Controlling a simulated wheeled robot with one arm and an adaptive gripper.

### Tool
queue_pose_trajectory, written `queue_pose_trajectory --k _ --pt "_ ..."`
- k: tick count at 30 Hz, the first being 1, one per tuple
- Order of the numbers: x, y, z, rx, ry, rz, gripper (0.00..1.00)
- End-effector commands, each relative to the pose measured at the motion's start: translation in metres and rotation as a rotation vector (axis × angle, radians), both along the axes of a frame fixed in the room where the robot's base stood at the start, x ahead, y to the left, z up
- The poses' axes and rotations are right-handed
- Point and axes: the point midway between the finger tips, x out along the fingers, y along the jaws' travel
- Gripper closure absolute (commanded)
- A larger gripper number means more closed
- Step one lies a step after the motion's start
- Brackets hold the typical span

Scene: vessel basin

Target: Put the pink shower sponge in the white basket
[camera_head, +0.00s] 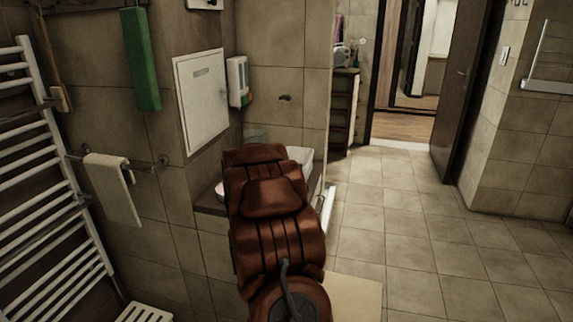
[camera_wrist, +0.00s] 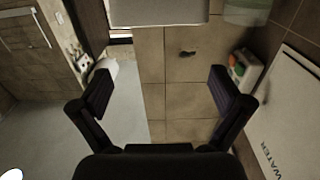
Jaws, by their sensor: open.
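My gripper (camera_wrist: 162,93) is open and empty in the wrist view, its two dark fingers wide apart with the tiled wall behind. In the head view my brown arm hides the gripper. A small pinkish thing (camera_head: 220,189) shows at the left edge of my arm, on the dark ledge by the wall. It may be the pink shower sponge, but most of it is hidden. A white slatted thing (camera_head: 145,313) is cut off at the bottom left; I cannot tell whether it is the white basket.
A white basin (camera_head: 301,156) shows partly behind my arm. A white wall panel (camera_head: 202,101) and dispenser (camera_head: 238,81) are above the ledge (camera_head: 209,204). A towel rack (camera_head: 40,180) stands left. The tiled floor (camera_head: 420,235) is clear to the right.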

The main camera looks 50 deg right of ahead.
Motion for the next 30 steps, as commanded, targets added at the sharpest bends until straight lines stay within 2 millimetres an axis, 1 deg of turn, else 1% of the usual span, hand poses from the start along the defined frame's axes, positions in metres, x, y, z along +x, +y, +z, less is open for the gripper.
queue_pose_trajectory --k 3,11,14,16,17,20,21,23,24,26,27,29,30 --pt "-0.002 0.006 0.001 -0.001 -0.001 0.001 0.0" --pt "-0.001 0.009 0.001 0.003 -0.001 0.005 0.0" --pt "0.008 0.019 0.001 0.029 0.001 0.036 0.0" --pt "0.021 0.035 0.001 0.07 0.009 0.083 0.0" --pt "0.029 0.046 -0.001 0.095 0.015 0.113 0.0" --pt "0.056 0.092 -0.004 0.197 0.047 0.23 0.0" --pt "0.066 0.115 -0.007 0.246 0.068 0.282 0.0" --pt "0.077 0.15 -0.011 0.313 0.103 0.356 0.0" --pt "0.082 0.174 -0.015 0.357 0.13 0.405 0.0" --pt "0.086 0.21 -0.02 0.422 0.175 0.474 0.0" --pt "0.087 0.234 -0.022 0.463 0.205 0.519 0.0" --pt "0.085 0.27 -0.026 0.522 0.259 0.584 0.0" --pt "0.082 0.294 -0.028 0.559 0.295 0.625 0.0"
